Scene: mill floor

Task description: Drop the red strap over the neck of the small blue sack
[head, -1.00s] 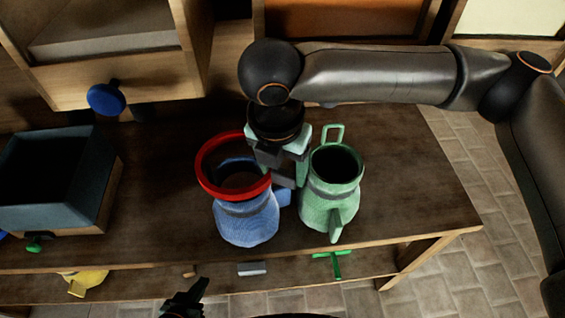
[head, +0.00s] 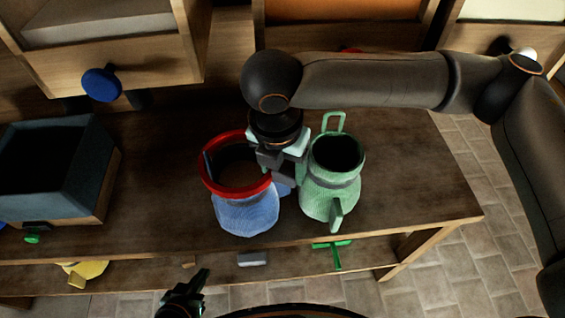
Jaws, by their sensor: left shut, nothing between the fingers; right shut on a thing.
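The red strap (head: 211,183) is a stiff ring. It appears around the open mouth of the small blue sack (head: 247,215), with some of the sack's dark blue rim showing inside it at the left. How far down the neck it sits is hard to tell. My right gripper (head: 273,168) is shut on the ring's right side, between the blue sack and the green sack (head: 331,190). The gripper hides that part of the ring and the blue sack's right side. My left gripper (head: 192,287) is shut and empty, low in the picture by the table's front edge.
The green sack, with a loop handle at its back, stands close to the right of my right gripper. A dark box (head: 45,190) sits on the table (head: 410,200) at the left. Shelf drawers with a blue knob (head: 102,85) rise behind. The table's right end is clear.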

